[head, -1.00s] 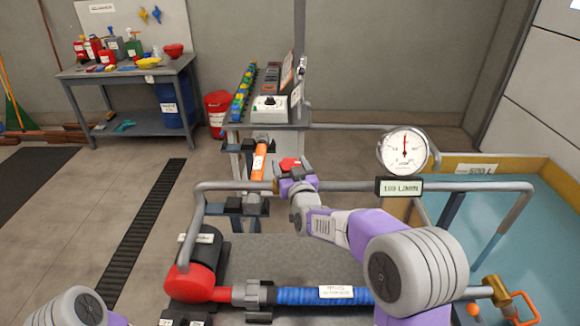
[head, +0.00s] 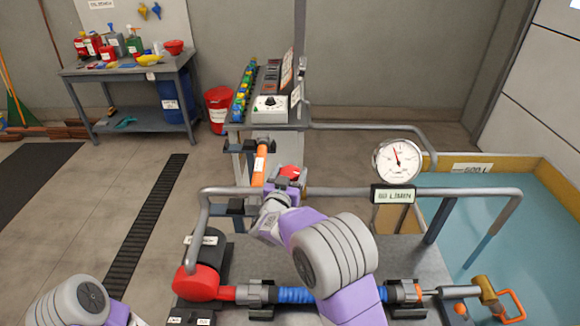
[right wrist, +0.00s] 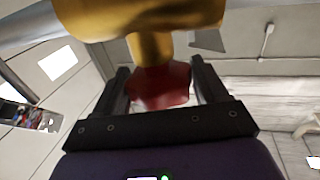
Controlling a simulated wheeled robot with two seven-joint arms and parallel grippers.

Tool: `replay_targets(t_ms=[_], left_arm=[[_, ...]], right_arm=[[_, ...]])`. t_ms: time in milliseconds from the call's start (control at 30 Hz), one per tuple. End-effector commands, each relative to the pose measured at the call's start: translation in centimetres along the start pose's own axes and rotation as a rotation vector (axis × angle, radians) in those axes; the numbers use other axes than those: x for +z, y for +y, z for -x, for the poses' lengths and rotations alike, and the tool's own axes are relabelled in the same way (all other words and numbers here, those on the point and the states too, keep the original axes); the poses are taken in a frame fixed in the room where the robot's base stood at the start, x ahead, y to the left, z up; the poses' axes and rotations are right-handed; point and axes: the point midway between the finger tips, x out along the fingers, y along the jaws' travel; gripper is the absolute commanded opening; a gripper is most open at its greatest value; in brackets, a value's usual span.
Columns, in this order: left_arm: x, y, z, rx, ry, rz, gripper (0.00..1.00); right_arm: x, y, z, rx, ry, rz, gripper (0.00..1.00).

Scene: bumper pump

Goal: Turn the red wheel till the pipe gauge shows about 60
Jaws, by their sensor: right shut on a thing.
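The red wheel (head: 290,171) sits on the pipe in the middle of the head view, partly hidden by my right gripper (head: 286,182). In the right wrist view the wheel (right wrist: 160,86) is between my right gripper's two dark fingers (right wrist: 163,88), below a brass valve body (right wrist: 150,18). The right gripper is shut on it. The round pipe gauge (head: 397,161) has its needle a little left of straight up. The small display (head: 394,194) under it seems to read 80 L/MIN, but the first digit is blurred. My left gripper is out of view.
A grey pipe (head: 450,191) runs right towards a yellow-rimmed water tank (head: 475,235). A red pump (head: 203,283) and blue hose (head: 296,296) are low in front. A control panel (head: 268,110) stands behind the wheel. A workbench (head: 130,68) is at back left.

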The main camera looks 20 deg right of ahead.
Motion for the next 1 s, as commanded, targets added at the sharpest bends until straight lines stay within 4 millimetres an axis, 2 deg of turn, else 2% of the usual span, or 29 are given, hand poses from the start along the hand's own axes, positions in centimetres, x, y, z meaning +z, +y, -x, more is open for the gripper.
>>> replay_targets(t_ms=[33,233,767,800,900,1000], left_arm=[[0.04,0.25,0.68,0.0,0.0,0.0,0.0],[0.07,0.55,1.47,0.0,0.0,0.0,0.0],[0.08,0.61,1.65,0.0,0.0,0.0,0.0],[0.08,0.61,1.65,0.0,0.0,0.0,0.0],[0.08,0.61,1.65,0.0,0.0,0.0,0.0],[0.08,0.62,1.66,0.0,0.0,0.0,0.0]], right_arm=[[-0.32,-0.13,0.0,0.023,0.0,0.0,0.42],[-0.2,-0.09,-0.01,0.092,0.001,-0.002,0.42],[-0.06,-0.03,-0.04,0.119,0.002,-0.005,0.42],[-0.07,-0.03,-0.04,0.119,0.002,-0.005,0.76],[-0.06,-0.02,-0.04,0.119,0.002,-0.004,0.91],[-0.05,-0.02,-0.04,0.119,0.001,-0.003,0.93]])
